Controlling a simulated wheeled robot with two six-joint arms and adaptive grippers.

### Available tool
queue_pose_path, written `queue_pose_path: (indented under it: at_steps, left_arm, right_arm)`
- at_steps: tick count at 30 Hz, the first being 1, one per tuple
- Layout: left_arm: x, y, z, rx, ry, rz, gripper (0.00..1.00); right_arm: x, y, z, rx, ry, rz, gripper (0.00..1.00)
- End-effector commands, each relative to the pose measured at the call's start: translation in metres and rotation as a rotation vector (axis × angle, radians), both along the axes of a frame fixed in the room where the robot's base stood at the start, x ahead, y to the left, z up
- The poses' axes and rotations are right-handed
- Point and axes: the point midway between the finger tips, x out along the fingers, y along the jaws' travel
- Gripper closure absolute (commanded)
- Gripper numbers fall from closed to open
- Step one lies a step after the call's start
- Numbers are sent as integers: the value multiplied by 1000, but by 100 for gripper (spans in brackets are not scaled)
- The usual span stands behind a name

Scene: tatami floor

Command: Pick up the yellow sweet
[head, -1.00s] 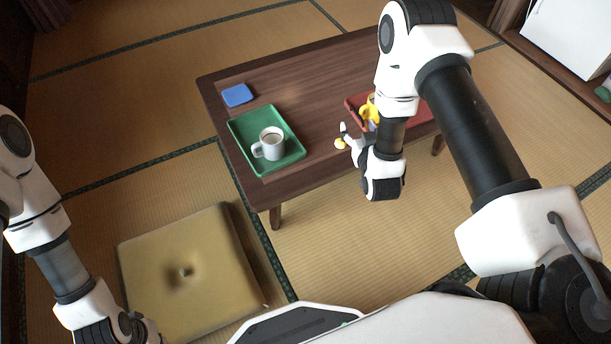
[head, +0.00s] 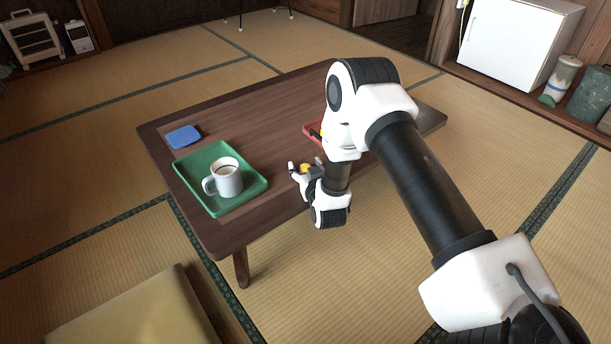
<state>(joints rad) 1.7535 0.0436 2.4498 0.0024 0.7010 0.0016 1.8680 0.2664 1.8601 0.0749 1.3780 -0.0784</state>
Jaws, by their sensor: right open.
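The yellow sweet (head: 306,168) is a small yellow shape on the dark wooden low table (head: 262,124), near its front edge. My right gripper (head: 304,173) is open at the sweet, with a finger seen to either side of it in the picture. I cannot tell whether the fingers touch it. Part of the sweet is hidden by the gripper. My left gripper is out of view.
A green tray (head: 184,183) holds a white mug (head: 230,181) of dark drink. A blue coaster (head: 183,136) lies behind it. A red tray (head: 312,129) is mostly hidden by my right arm. A cushion (head: 140,315) lies on the floor at front left.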

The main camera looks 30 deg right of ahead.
Motion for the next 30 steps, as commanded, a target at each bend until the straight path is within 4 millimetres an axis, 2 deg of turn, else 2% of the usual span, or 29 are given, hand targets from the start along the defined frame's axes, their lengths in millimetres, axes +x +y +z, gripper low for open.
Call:
queue_pose_path:
  at_steps: [4, 5, 9, 22, 26, 30]
  left_arm:
    - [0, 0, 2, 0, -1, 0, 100]
    - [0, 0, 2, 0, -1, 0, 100]
    - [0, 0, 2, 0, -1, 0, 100]
    - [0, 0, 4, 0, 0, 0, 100]
    - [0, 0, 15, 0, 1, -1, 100]
    - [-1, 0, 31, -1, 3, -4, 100]
  right_arm:
    - [0, 0, 1, 0, 0, 0, 34]
    - [0, 0, 1, 0, 0, 0, 38]
    - [0, 0, 1, 0, 0, 0, 88]
    - [0, 0, 5, 0, 0, 0, 88]
    - [0, 0, 17, 0, 0, 0, 88]
    - [0, 0, 39, 1, 0, 0, 88]
